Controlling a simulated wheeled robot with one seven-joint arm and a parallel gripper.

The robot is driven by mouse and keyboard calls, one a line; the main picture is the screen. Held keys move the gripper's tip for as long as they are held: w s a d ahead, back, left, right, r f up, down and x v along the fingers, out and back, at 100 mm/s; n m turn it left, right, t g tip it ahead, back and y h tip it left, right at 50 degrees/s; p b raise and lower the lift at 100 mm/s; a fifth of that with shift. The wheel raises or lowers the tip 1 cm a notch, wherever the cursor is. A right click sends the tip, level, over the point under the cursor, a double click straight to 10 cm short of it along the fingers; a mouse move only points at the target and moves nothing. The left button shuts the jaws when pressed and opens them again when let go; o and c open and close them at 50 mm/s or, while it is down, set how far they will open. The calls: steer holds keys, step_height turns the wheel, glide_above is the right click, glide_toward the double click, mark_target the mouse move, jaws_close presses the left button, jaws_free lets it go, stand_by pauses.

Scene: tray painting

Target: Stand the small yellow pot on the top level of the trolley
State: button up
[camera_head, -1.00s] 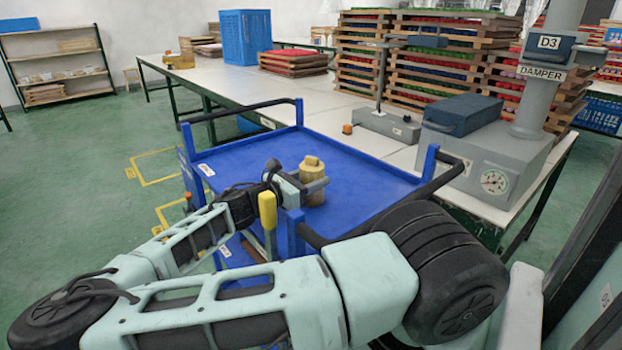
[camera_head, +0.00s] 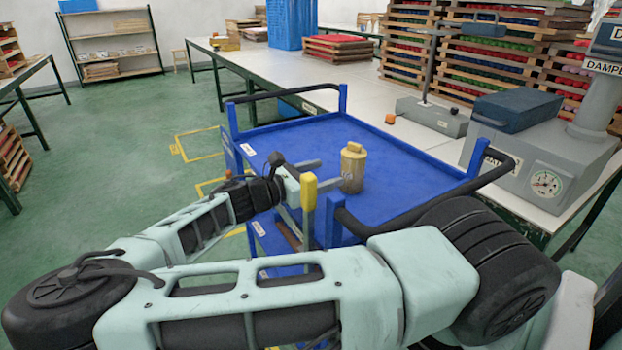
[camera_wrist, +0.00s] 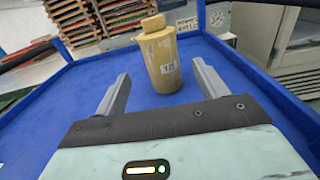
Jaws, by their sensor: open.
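The small yellow pot (camera_head: 353,168) stands upright on the blue top level of the trolley (camera_head: 400,180), near its front left part. It also shows in the wrist view (camera_wrist: 161,58), with a small label on its side. My gripper (camera_head: 330,172) is open in front of the pot. In the wrist view, the two fingers of my gripper (camera_wrist: 160,85) are spread wide, and the pot stands just beyond their tips, clear of both. The pot's base rests on the blue surface.
The trolley has a raised blue rim and black handles (camera_head: 450,207). A yellow-topped post (camera_head: 309,192) stands by its near side. Behind is a long white table (camera_head: 350,85) with a grey machine (camera_head: 540,160) and stacked trays (camera_head: 480,60). Most of the trolley top is bare.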

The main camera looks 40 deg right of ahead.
steer(key=shift+v, duration=1.55)
